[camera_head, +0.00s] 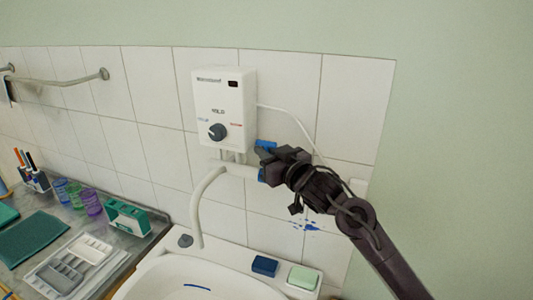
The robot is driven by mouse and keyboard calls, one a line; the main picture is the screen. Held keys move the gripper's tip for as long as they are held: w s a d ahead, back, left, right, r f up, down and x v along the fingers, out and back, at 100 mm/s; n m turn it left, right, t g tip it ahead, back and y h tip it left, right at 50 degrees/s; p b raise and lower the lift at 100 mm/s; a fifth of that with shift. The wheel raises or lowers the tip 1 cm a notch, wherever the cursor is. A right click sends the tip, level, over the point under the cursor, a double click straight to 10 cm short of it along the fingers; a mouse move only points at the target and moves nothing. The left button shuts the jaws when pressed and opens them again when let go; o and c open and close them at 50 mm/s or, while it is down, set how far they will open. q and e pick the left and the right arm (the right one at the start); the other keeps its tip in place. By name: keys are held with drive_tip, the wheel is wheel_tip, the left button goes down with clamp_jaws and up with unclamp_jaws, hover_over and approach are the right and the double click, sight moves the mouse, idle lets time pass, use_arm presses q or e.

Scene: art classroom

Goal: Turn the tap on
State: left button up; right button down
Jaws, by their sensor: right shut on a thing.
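The tap is a white curved spout (204,196) that comes out below a white water heater box (224,95) on the tiled wall. Its blue handle (266,145) shows at the right end of the tap body. My right gripper (266,158) comes in from the right and is shut on the blue handle, with its jaws hiding part of it. No water shows below the spout. The white basin (160,279) lies under the spout. My left gripper is not in view.
The heater has a dark dial (217,131) and a white cable. A blue sponge (265,265) and a green soap bar (303,277) lie on the basin's back ledge. Cups, a green box (127,216) and a palette (70,265) crowd the counter at left.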

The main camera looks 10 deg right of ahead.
drive_tip(key=n+b, duration=0.1)
drive_tip(key=b, duration=0.1)
drive_tip(key=s+a+f+n+t+y+b, duration=0.1)
drive_tip(key=b, duration=0.2)
drive_tip(key=shift+s, duration=0.25)
drive_tip(key=shift+s+a+r+n+b, duration=0.2)
drive_tip(key=shift+n+b, duration=0.25)
drive_tip(key=shift+n, duration=0.15)
drive_tip(key=shift+d+r, duration=0.1)
drive_tip(key=c, duration=1.6)
unclamp_jaws()
drive_tip(key=shift+o, duration=0.2)
drive_tip(key=b+v, duration=0.2)
drive_tip(key=v, duration=0.5)
drive_tip(key=shift+s+d+f, duration=0.15)
drive_tip(key=shift+s+f, duration=0.1)
drive_tip(key=shift+s, duration=0.05)
